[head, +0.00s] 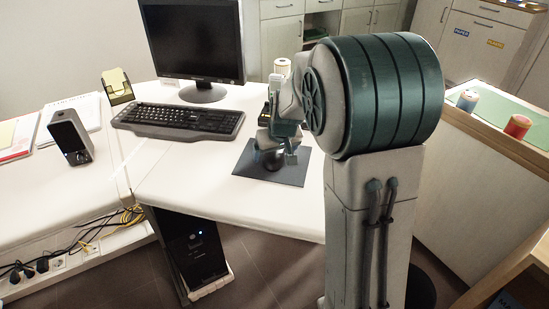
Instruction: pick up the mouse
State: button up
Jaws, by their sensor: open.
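The mouse (268,161) is a dark rounded shape on the dark mouse pad (262,180) on the white desk, right of the keyboard. My gripper (278,157) is open and low over the pad, with its fingers at the mouse. The gripper and arm hide part of the mouse. I cannot tell whether the fingers touch it.
A black keyboard (178,121) and a monitor (193,45) stand left of and behind the pad. A speaker (70,137) and papers are farther left. Colored spools (517,126) stand on a counter at the right. The desk front left of the pad is clear.

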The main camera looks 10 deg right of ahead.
jog(key=c, duration=1.1)
jog(key=shift+r, duration=0.1)
